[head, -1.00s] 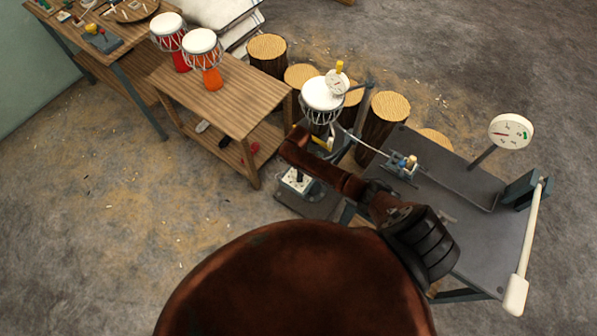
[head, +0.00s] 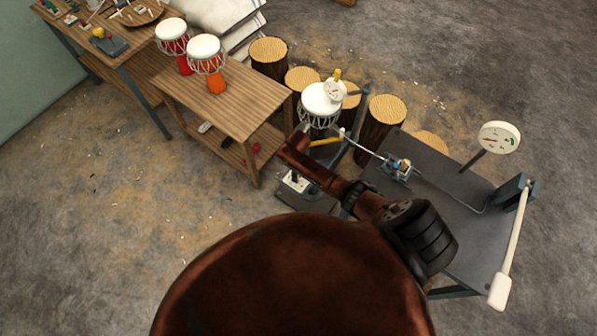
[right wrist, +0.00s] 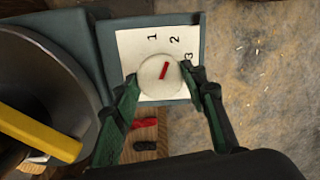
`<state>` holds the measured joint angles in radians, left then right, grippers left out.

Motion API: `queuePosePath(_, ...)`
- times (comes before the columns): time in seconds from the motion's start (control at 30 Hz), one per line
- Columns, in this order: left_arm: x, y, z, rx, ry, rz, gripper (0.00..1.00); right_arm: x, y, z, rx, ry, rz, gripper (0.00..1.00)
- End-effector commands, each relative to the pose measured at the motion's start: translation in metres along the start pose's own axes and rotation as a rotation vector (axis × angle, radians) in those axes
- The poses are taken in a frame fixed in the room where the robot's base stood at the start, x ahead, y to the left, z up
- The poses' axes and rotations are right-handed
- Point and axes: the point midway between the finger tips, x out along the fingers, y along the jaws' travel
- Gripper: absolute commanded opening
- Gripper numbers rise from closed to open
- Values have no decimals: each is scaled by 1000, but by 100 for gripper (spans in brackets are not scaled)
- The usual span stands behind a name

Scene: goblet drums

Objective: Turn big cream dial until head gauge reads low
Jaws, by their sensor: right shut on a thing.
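The cream dial (right wrist: 154,72) with a red mark sits on a white panel (right wrist: 130,44) numbered 1, 2 and 3. In the right wrist view its mark points up and slightly right, near the 2. My right gripper (right wrist: 162,82) has its green fingers on either side of the dial, shut on it. In the head view my right arm reaches down to the small white panel (head: 293,184). A small round gauge (head: 335,91) stands at the white drum (head: 316,98); its reading is too small to tell. A bigger round gauge (head: 499,137) has its red needle toward the left. My left gripper is not in view.
A grey bench (head: 470,232) carries a small blue fitting (head: 398,169) and a white-handled lever (head: 510,240). Wooden stumps (head: 382,120) stand behind. A wooden table (head: 235,100) with two drums stands left. A yellow bar (right wrist: 40,132) lies close to my right gripper.

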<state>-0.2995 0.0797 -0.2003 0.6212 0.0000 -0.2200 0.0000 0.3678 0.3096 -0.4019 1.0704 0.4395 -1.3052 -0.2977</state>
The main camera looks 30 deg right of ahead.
Motion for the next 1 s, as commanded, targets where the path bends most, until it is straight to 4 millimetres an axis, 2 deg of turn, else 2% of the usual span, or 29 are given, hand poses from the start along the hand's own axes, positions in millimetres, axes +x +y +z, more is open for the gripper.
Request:
queuePosePath(0.3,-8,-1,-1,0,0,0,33,0,-1,0,98,0,-2,15)
queuePosePath(0.77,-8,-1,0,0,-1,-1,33,0,0,0,109,1,-1,15)
queuePosePath(0.8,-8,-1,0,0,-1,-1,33,0,0,0,109,1,-1,42)
queuePosePath(1.0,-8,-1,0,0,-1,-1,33,0,0,0,108,1,0,56)
